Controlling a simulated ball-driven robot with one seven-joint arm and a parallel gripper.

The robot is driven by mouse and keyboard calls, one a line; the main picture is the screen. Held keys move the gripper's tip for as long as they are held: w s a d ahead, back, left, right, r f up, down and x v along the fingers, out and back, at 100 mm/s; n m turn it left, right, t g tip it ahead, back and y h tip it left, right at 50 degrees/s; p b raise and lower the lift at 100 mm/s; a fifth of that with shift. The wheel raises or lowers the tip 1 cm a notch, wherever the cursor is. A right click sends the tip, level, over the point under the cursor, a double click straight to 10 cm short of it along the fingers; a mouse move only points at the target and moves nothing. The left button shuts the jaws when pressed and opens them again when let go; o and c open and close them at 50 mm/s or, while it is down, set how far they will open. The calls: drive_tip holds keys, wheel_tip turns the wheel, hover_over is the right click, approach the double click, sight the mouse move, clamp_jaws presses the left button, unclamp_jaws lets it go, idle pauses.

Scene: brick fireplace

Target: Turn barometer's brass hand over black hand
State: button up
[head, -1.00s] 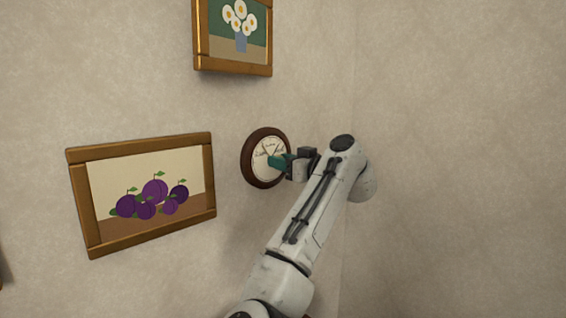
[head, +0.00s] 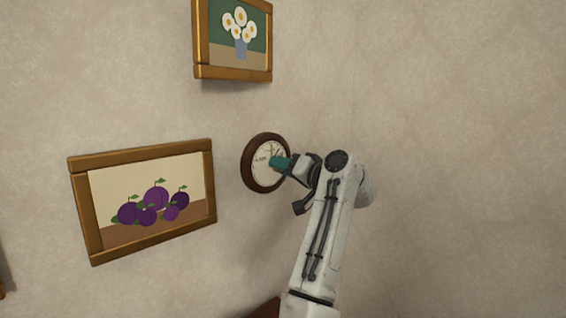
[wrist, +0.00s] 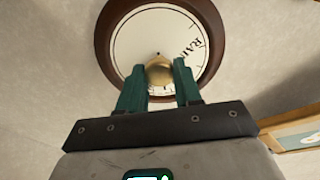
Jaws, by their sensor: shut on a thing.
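The round barometer (head: 247,176) with a dark wooden rim and white face hangs on the wall, left of my arm in the head view. Its rim (wrist: 213,45) and printed face (wrist: 140,35) fill the top of the wrist view. My gripper (wrist: 159,68) has its two teal fingers on either side of a brass knob (wrist: 159,76) at the middle of the face and is shut on it. In the head view my gripper (head: 276,163) covers part of the dial. Thin dark lines show on the dial there, but I cannot tell the brass hand from the black hand.
A framed plum picture (head: 143,246) hangs left of the barometer, and a framed daisy picture (head: 232,73) hangs above it. A wooden frame (wrist: 292,133) shows at the right of the wrist view. The wall to the right is bare.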

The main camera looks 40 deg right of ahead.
drive_tip(key=shift+d+m+p, duration=0.1)
drive_tip(key=shift+m+p, duration=2.2)
drive_tip(key=shift+m, duration=1.5)
drive_tip(key=shift+f, duration=0.15)
drive_tip(key=o, duration=1)
drive_tip(key=s+b, duration=0.2)
drive_tip(key=s, duration=0.8)
drive_tip(key=shift+s, duration=0.4)
